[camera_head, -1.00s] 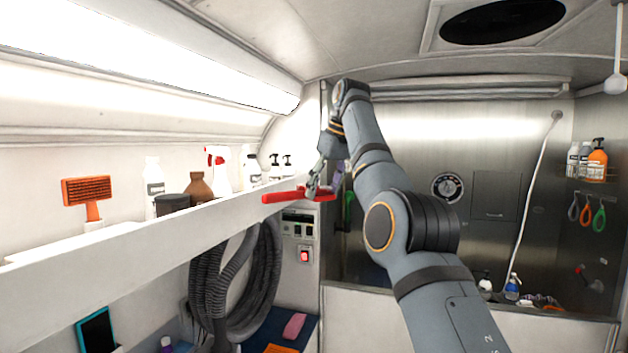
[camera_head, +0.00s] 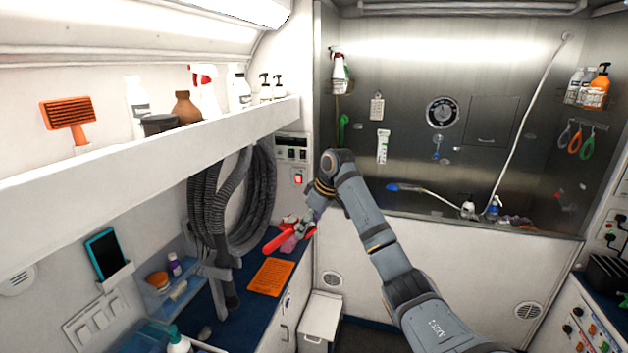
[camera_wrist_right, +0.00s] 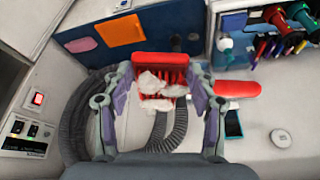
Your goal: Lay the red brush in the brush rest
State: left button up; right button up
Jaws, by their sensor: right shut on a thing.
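The red brush (camera_head: 279,239) is held in my right gripper (camera_head: 306,222), above the far end of the blue counter and below shelf level. In the right wrist view, the brush head (camera_wrist_right: 175,66) lies between the two fingers, with white fur tufts on its bristles and its red handle (camera_wrist_right: 237,89) reaching out to the right. My right gripper (camera_wrist_right: 158,103) is shut on it. My left gripper is not in view. I cannot make out a brush rest for certain.
The blue counter (camera_head: 248,312) holds an orange mat (camera_head: 270,278). Black hoses (camera_head: 215,200) hang beside it. The white shelf (camera_head: 150,178) above carries an orange brush (camera_head: 67,113) and several bottles. A tablet (camera_head: 103,253) and an amber-lidded jar (camera_head: 158,281) are at lower left.

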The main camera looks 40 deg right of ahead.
jog(key=s+a+f+n+g+y+b, duration=0.2)
jog(key=s+a+f+n, duration=0.6)
jog(key=s+a+f, duration=1.3)
jog(key=s+a+f+b, duration=0.2)
jog(key=a+f+b, duration=0.4)
jog(key=f+b, duration=0.6)
jog(key=shift+s+a+f+b, duration=0.2)
jog(key=shift+a+b, duration=0.15)
jog(key=shift+b, duration=0.5)
